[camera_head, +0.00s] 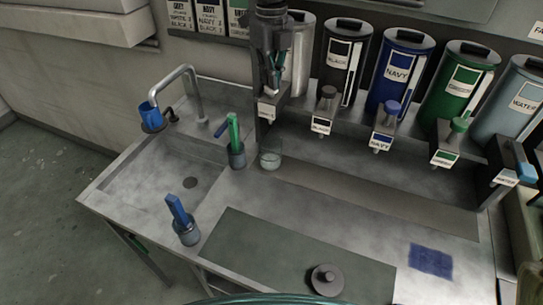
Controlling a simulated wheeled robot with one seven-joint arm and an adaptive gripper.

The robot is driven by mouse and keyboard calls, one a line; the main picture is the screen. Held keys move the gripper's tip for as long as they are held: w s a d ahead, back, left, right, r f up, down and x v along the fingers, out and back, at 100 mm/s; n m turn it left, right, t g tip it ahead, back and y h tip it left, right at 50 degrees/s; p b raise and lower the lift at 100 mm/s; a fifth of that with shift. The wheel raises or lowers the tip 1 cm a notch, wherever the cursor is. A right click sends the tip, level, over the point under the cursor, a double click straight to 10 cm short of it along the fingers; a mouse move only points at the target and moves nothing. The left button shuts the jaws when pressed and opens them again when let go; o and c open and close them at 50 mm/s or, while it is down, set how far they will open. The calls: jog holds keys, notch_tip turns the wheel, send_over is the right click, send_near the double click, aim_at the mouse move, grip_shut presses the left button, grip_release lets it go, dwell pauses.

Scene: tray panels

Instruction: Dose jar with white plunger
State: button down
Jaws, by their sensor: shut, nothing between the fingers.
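My gripper (273,91) points down at the top of the leftmost dispenser, its fingers together and empty. The white plunger cannot be made out; it may be hidden behind or under the fingers, and I cannot tell whether they touch it. The leftmost dispenser has a small pale label (266,111) and a light canister (303,60) behind, partly covered by my arm. A small clear glass jar (271,160) stands upright on the steel counter just below and in front of this dispenser. Its lower part looks pale green-grey; its contents are unclear.
Black (327,96), navy (388,113), green (459,125) and water (526,171) plungers stand to the right. A dark lid (326,280) and navy cloth (431,260) lie in front.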

jog(key=shift+r+p, duration=2.3)
jog(key=shift+p, duration=0.1)
jog(key=shift+f, duration=2.45)
jog(key=shift+r, duration=0.15)
jog(key=shift+r+p, duration=2.15)
jog(key=shift+r, duration=0.15)
